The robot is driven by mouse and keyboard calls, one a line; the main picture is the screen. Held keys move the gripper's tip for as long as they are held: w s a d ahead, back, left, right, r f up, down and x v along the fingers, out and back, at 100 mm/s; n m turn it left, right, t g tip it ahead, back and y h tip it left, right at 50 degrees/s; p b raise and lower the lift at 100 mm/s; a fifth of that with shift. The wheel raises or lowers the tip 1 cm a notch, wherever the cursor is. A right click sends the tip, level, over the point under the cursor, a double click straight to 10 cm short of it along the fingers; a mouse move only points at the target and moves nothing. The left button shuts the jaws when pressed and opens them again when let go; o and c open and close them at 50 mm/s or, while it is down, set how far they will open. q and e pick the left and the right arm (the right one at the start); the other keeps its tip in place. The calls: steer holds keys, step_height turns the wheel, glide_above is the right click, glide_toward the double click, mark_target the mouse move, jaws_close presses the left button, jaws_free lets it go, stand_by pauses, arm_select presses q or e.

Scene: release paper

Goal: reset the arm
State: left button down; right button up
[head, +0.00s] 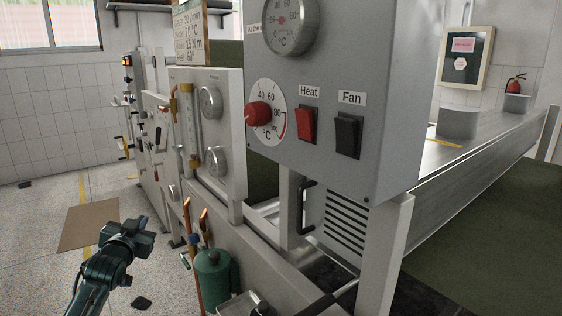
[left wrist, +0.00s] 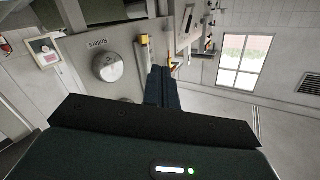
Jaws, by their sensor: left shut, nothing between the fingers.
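My left gripper (head: 142,224) is in the lower left of the head view, above the floor and to the left of the machine panels. It is shut with nothing in it and touches nothing that I can see. In the left wrist view its closed dark fingers (left wrist: 162,88) point away from the camera, with a panel bearing a round gauge (left wrist: 111,66) to their left. My right gripper is in neither view.
A grey control box (head: 330,60) with a red dial knob (head: 259,115), a red Heat switch (head: 306,125) and a black Fan switch (head: 347,135) stands close on the right. A green cylinder (head: 213,272) is low beside it. Open floor (head: 35,240) lies at left.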

arm_select(q)
steer(key=s+d+f+g+h, duration=0.1)
steer(key=s+d+f, duration=0.4)
steer(key=s+f, duration=0.3)
steer(key=s+d+f+m+g+h, duration=0.1)
steer(key=s+d+f+g+h, duration=0.1)
steer(key=s+d+f, duration=0.45)
steer(key=s+d+f+g+h, duration=0.1)
steer(key=s+d+f, duration=0.3)
steer(key=s+f, duration=0.6)
steer(key=s+d+g+h, duration=0.1)
steer(key=s+d, duration=0.4)
steer(key=s, duration=0.9)
steer(key=shift+s+d+f+n+g, duration=0.2)
steer(key=shift+s+f+n+g, duration=0.15)
steer(key=shift+g, duration=0.35)
